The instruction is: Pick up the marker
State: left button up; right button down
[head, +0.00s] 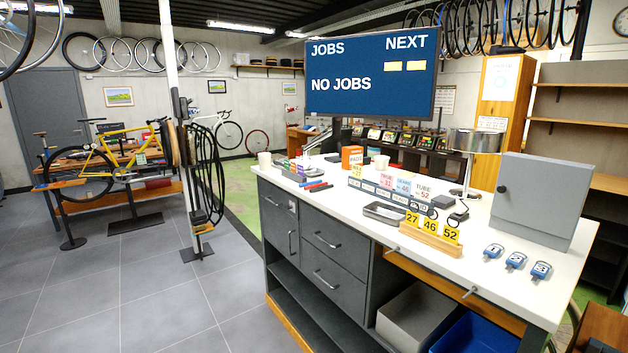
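Small pen-shaped items, red (320,188) and blue (313,183), lie near the left front edge of the white-topped workbench (470,262). They look like markers, but they are too small to be sure, and I cannot tell which one is the marker. Neither of my grippers is in view.
A screen (371,75) reads "NO JOBS".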

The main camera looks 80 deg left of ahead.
aim_at(316, 182)
jog(key=j+u, duration=0.95)
jog(key=j, duration=0.15)
jog(key=i+j+u, duration=0.15)
jog(key=j+u, duration=0.3)
jog(key=u, duration=1.05)
